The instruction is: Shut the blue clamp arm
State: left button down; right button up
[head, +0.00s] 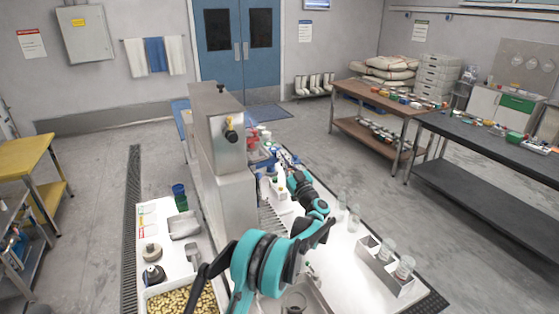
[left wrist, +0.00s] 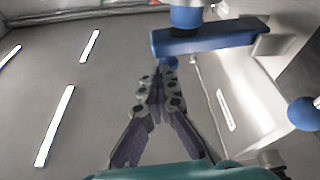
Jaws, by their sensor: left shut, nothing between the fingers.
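The blue clamp arm (head: 265,162) shows on the front of the tall steel grinder (head: 226,138), partly hidden behind small parts. In the left wrist view a thick blue bar (left wrist: 210,38) crosses the upper middle, with a round blue part above it. My left gripper (head: 287,158) reaches to the grinder's front beside the blue clamp arm. In the left wrist view its fingers (left wrist: 157,72) are shut and empty, with their tips just under the bar's left end. I cannot tell whether they touch it. My right gripper is not in view.
A blue ball knob (left wrist: 304,113) stands at the right of the left wrist view. A red part (head: 253,140) is on the grinder near the clamp. Glasses (head: 388,248) stand on the white bench at right. A tray of beans (head: 182,299) is at front left.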

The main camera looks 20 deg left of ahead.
pick_arm(q)
notch_tip(320, 180, down, 2)
jog(key=shift+w+d+f+m+b, duration=0.15)
jog(key=shift+m+b, duration=0.35)
jog(key=shift+b, duration=0.35)
